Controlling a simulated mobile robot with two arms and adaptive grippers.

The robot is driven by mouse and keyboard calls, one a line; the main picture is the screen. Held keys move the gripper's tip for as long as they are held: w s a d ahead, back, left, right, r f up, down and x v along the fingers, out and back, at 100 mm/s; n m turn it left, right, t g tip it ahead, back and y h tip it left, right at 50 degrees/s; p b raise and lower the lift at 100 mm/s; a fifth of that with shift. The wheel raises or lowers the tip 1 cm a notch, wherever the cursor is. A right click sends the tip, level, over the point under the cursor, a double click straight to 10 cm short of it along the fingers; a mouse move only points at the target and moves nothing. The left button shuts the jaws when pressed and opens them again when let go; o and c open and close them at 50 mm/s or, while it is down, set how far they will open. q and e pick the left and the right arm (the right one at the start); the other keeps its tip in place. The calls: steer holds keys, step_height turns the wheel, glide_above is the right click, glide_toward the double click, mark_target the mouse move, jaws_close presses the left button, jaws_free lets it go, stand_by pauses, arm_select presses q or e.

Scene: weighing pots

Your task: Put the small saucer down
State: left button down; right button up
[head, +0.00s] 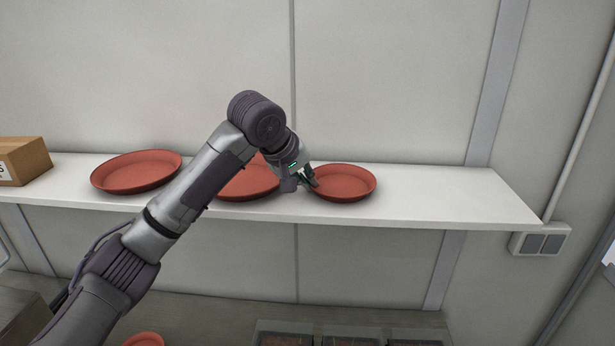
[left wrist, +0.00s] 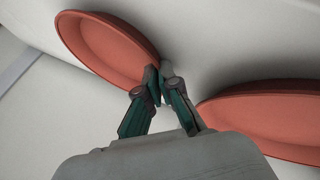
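The small saucer (head: 345,181) is a round terracotta dish at the right of the row on the white shelf (head: 440,200). It looks level, on the shelf or very close above it; I cannot tell whether it touches. My left gripper (head: 313,184) is at the saucer's left rim. In the left wrist view, the fingertips (left wrist: 160,82) close together on the rim of the small saucer (left wrist: 108,48). The pinched part of the rim is hidden by the fingers. My right gripper is not in view.
A middle saucer (head: 245,183) stands close left of the gripper, partly behind my arm; it shows in the left wrist view (left wrist: 270,118). A larger saucer (head: 136,171) and a cardboard box (head: 24,160) are further left. The shelf's right end is free.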

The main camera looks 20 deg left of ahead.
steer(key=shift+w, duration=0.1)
arm_select(q)
steer(key=c, duration=1.6)
jaws_free()
steer(key=shift+f, duration=0.1)
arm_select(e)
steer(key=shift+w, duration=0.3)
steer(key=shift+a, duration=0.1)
